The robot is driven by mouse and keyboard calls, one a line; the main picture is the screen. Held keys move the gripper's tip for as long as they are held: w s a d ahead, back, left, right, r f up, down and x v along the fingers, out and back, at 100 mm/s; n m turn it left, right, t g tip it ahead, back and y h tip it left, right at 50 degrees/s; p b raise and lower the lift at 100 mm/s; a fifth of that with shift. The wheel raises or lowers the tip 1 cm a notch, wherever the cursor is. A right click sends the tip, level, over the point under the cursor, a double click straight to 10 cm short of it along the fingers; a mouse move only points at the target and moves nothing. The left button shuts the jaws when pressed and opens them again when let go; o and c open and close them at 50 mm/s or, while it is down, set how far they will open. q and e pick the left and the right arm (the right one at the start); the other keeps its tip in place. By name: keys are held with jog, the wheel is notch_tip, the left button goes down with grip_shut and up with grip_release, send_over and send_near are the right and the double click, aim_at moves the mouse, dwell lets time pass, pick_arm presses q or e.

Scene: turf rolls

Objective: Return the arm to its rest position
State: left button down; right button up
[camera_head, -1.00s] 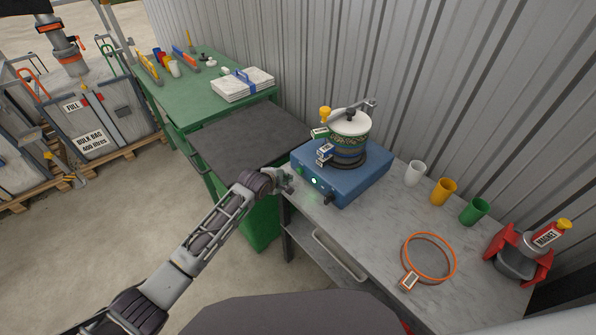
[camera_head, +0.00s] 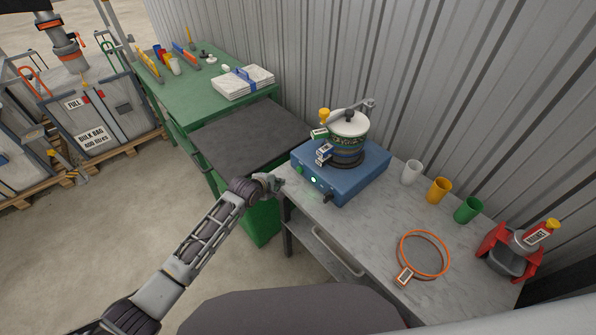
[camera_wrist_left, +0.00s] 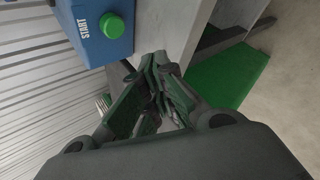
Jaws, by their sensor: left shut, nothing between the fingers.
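My left arm (camera_head: 205,240) comes in from the lower left in the head view. Its gripper (camera_head: 273,183) is at the left edge of the grey bench, in front of and left of the blue machine (camera_head: 345,178). In the left wrist view the gripper (camera_wrist_left: 158,65) is shut and empty, its fingertips close to the bench's edge. The machine's green START button (camera_wrist_left: 112,25) shows at the top left there, apart from the fingers. A lit green light (camera_head: 314,180) is on the machine's front. My right gripper is not in view.
The grey bench (camera_head: 345,235) carries several cups, an orange ring (camera_head: 425,254) and a red magnet holder (camera_head: 508,252). A green bin (camera_head: 262,222) stands below the gripper. A dark-topped surface (camera_head: 245,140) and green table (camera_head: 200,92) lie behind.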

pick_arm(q)
jog(key=shift+s, duration=0.1)
dwell(0.5)
jog(key=s+a+r+m+g+y, duration=0.2)
jog(key=s+a+m, duration=0.4)
jog(key=s, duration=0.5)
jog(key=s+a+r+m+g+y, duration=0.1)
jog(key=s+a+m, duration=0.5)
jog(key=s, duration=0.4)
jog(key=s+a+r+m+g+y, duration=0.2)
jog(key=s+a+m, duration=0.2)
jog(key=s+a, duration=0.55)
jog(key=s+d+f+g+b, duration=0.1)
jog(key=s+f, duration=0.1)
jog(key=f, duration=1.5)
jog(key=s+f, duration=0.2)
jog(key=f, duration=1.5)
jog(key=s+a+f, duration=0.1)
jog(key=s+f, duration=0.9)
jog(key=s, duration=0.1)
jog(key=s+a+f+g+b, duration=0.1)
jog(key=s+a+f, duration=0.1)
jog(key=s+f, duration=0.9)
jog(key=shift+s+a+m, duration=0.15)
jog(key=shift+a+m, duration=0.15)
